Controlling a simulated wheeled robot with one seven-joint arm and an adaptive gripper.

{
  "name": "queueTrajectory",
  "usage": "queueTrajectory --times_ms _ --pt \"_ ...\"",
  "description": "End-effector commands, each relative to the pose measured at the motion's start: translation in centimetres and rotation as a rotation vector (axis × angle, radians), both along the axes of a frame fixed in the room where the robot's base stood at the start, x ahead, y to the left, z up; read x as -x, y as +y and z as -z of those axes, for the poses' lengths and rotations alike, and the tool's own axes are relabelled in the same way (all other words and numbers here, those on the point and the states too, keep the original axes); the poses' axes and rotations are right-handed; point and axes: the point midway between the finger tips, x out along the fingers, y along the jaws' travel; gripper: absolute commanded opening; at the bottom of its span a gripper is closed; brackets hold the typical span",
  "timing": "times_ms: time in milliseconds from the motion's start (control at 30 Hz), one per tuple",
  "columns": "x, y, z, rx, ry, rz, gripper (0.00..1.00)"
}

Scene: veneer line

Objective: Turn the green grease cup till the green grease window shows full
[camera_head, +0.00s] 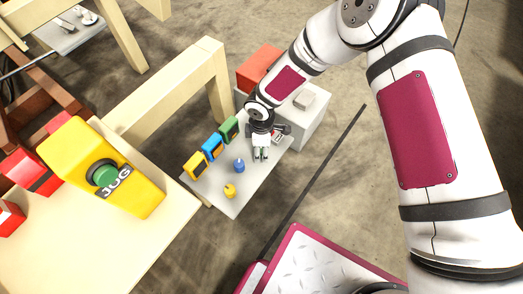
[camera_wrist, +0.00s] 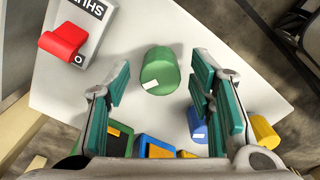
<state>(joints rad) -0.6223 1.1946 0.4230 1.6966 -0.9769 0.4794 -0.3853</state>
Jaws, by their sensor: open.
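The green grease cup (camera_wrist: 160,72) stands on the pale shelf, a round knob with a white mark on its near side. In the wrist view it lies between the two fingers of my gripper (camera_wrist: 160,88), which is open, with a gap on both sides. In the head view my gripper (camera_head: 262,152) is over the shelf and hides the cup. The green grease window (camera_head: 229,129) stands at the shelf's back edge, left of my gripper. In the wrist view the green window (camera_wrist: 118,138) is partly cut off; an orange strip shows, but its level is unclear.
A blue cup (camera_head: 239,165) and yellow cup (camera_head: 229,191) stand nearby, with blue (camera_head: 212,146) and yellow (camera_head: 195,165) windows behind. A red lever (camera_wrist: 63,42) on a plate marked SHUT is close by.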

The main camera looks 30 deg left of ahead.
Motion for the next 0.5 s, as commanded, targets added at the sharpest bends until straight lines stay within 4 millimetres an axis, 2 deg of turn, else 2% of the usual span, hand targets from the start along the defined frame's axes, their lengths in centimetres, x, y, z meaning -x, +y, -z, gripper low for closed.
queueTrajectory --times_ms 100,400,433,500 --pt "0.02 0.01 0.72 0.0 0.0 0.001 0.49" --pt "0.01 0.03 0.82 0.0 0.0 0.001 0.49" --pt "0.01 0.03 0.81 -0.001 0.0 0.001 0.45" --pt "0.01 0.03 0.81 -0.001 0.0 0.001 0.29"
